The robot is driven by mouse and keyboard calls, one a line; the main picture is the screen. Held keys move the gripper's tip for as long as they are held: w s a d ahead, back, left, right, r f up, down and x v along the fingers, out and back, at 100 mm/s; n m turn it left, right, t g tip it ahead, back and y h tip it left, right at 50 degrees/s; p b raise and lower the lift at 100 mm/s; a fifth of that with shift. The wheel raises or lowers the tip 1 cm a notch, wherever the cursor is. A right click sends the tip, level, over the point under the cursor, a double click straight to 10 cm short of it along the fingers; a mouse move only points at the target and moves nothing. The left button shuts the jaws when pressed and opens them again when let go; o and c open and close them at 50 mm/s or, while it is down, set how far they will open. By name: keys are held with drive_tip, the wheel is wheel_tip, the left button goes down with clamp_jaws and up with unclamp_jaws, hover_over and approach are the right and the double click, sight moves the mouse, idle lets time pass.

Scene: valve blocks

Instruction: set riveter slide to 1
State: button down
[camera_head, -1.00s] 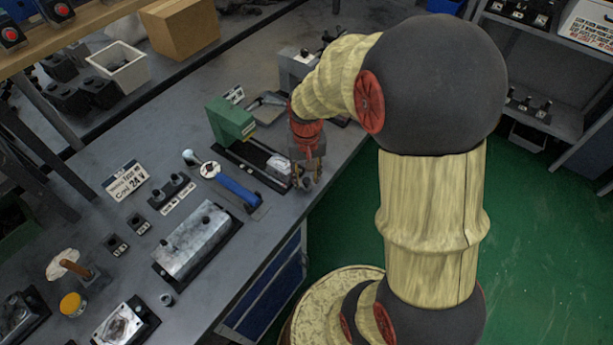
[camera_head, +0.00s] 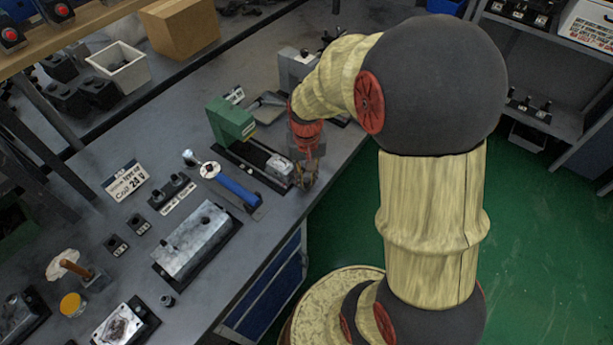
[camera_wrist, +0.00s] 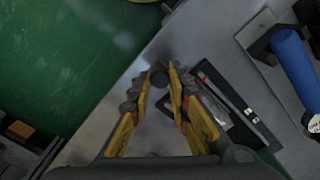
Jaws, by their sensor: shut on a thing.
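The riveter is a green machine (camera_head: 230,122) on the bench, with a long dark slide base running from it toward the bench's front edge. A pale metal slide block (camera_head: 279,167) sits near the front end of that base. My gripper (camera_head: 305,184) is at this front end, pointing down. In the wrist view my gripper (camera_wrist: 161,72) has its fingertips around a small dark round knob (camera_wrist: 159,77), shut on it. The dark slide base (camera_wrist: 240,103) shows beside the right finger. The knob's link to the slide block is hidden by the fingers.
A blue-handled tool (camera_head: 237,190) lies left of the slide base. A grey metal block (camera_head: 197,240) is nearer on the bench. A grey machine (camera_head: 297,66) stands behind my wrist. Green floor (camera_head: 540,240) lies open beyond the bench edge.

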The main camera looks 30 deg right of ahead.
sight(273, 159)
drive_tip(key=w+a+p, duration=0.1)
drive_tip(key=w, duration=0.3)
drive_tip(key=w+a+p, duration=0.1)
drive_tip(key=w+a, duration=0.1)
drive_tip(key=w, duration=0.1)
drive_tip(key=w+a+p, duration=0.1)
drive_tip(key=w+p, duration=0.1)
drive_tip(key=w, duration=0.2)
drive_tip(key=shift+w+a, duration=0.15)
drive_tip(key=shift+w, duration=0.2)
drive_tip(key=c, duration=1.7)
unclamp_jaws()
drive_tip(key=shift+o, duration=0.2)
drive_tip(key=shift+r, duration=0.1)
wheel_tip(273, 159, up, 12)
